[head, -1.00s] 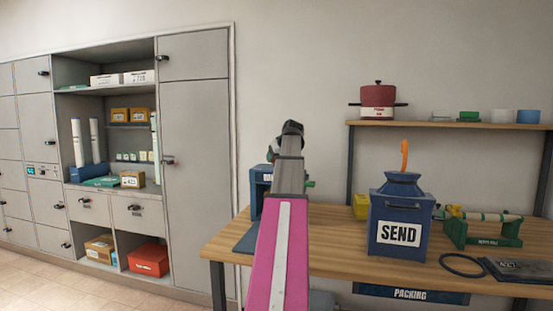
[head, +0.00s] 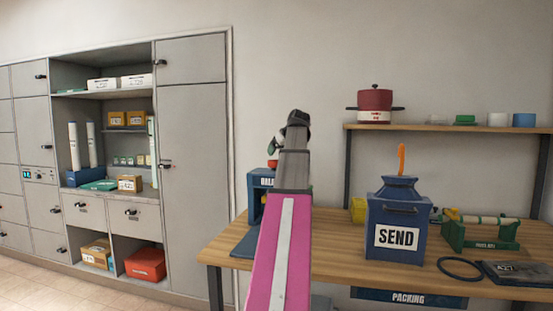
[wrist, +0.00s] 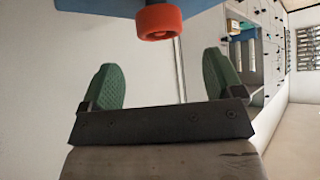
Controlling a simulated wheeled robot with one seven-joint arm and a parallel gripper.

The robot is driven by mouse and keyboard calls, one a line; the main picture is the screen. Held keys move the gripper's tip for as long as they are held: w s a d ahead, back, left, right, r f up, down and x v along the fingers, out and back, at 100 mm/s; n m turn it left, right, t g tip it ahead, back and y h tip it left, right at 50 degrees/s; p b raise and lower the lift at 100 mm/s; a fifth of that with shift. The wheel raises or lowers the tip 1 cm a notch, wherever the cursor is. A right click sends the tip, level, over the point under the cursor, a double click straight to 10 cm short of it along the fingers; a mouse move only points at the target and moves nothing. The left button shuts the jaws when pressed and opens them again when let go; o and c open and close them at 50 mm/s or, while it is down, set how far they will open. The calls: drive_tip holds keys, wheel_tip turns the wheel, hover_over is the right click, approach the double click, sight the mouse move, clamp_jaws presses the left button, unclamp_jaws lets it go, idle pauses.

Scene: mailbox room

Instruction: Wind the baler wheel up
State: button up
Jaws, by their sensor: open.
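Grey lockers (head: 195,150) stand left.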

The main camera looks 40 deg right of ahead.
drive_tip(key=shift+v, duration=1.6)
drive_tip(key=shift+a, duration=0.1)
